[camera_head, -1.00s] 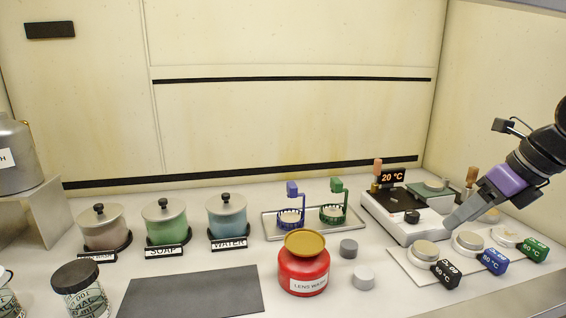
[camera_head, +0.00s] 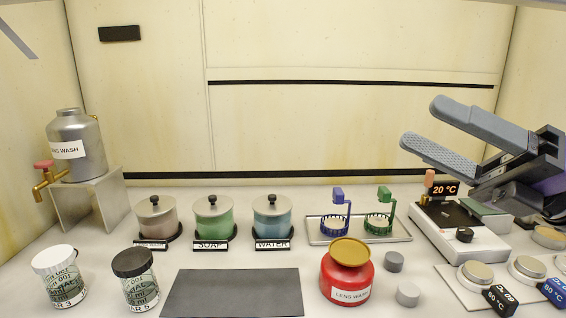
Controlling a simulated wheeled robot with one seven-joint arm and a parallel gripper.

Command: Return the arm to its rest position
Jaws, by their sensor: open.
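My gripper (camera_head: 422,127) is at the right of the view, raised above the hot plate (camera_head: 460,236). Its two long grey fingers point left and stand wide apart. Nothing is between them. My wrist, with a purple band, enters from the right edge. The gripper hides part of the hot plate's back right side and the right wall behind it. The gripper touches nothing that I can see.
A red lens wash pot (camera_head: 346,276) stands front centre, right of a dark mat (camera_head: 232,292). Lidded jars (camera_head: 213,222) stand behind the mat. A tray (camera_head: 358,239) holds blue and green baskets. A steel tank (camera_head: 77,145) sits on a stand at left. The air at centre is clear.

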